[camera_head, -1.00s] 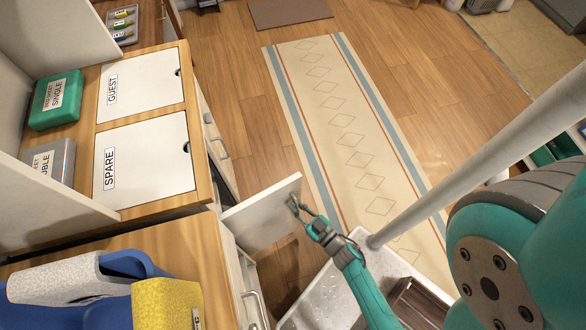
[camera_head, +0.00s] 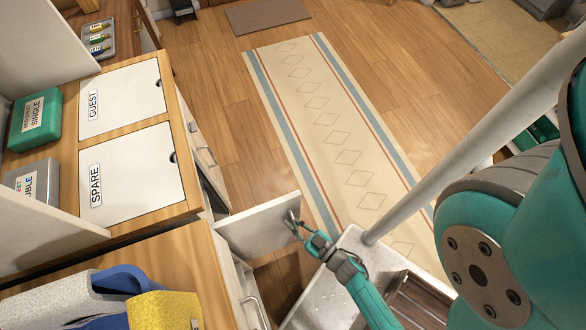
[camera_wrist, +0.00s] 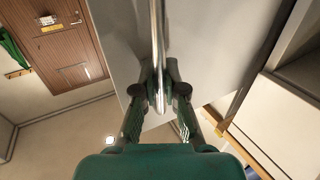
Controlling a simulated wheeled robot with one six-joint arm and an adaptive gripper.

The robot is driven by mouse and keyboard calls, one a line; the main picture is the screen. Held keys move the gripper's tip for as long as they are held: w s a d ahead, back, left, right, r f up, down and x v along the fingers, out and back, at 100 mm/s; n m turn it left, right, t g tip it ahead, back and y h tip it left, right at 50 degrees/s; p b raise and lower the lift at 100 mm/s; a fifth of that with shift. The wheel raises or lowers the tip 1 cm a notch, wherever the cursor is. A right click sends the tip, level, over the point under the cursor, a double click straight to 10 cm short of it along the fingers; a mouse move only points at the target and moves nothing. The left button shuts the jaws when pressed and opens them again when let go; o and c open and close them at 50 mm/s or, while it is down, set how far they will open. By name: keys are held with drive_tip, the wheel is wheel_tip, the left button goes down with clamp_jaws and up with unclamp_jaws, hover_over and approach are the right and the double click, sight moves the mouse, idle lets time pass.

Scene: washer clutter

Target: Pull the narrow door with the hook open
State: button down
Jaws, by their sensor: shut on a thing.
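The narrow door (camera_head: 255,227) is a plain pale panel standing out from the side of the wooden-topped cabinets. It is open at a wide angle. My gripper (camera_head: 294,220) is at its outer end, shut on its handle. In the wrist view the metal bar handle (camera_wrist: 157,40) runs down between the fingertips of my gripper (camera_wrist: 158,92), with the pale door panel (camera_wrist: 205,45) behind it. The door's inner side and any hook are hidden.
White lids marked GUEST (camera_head: 120,97) and SPARE (camera_head: 130,178) lie in the cabinet top. A green case (camera_head: 36,122) and a grey case (camera_head: 32,182) sit beside them. A patterned runner (camera_head: 330,130) covers clear floor beyond the door. A pale pole (camera_head: 440,150) crosses the right side.

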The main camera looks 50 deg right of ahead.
sight(283, 205)
drive_tip(key=c, duration=1.2)
unclamp_jaws()
wheel_tip(283, 205, up, 10)
drive_tip(key=shift+r, duration=0.1)
drive_tip(key=s+a+r+g, duration=0.1)
drive_tip(key=s+r, duration=0.3)
drive_tip(key=r, duration=0.1)
drive_tip(key=s+a+r+g+y, duration=0.1)
drive_tip(key=s+r, duration=0.3)
drive_tip(key=r, duration=0.2)
drive_tip(key=s+a+r+n+g, duration=0.1)
drive_tip(key=s+a+r, duration=0.1)
drive_tip(key=s+r, duration=0.3)
drive_tip(key=shift+r+y, duration=0.3)
drive_tip(key=shift+r, duration=0.25)
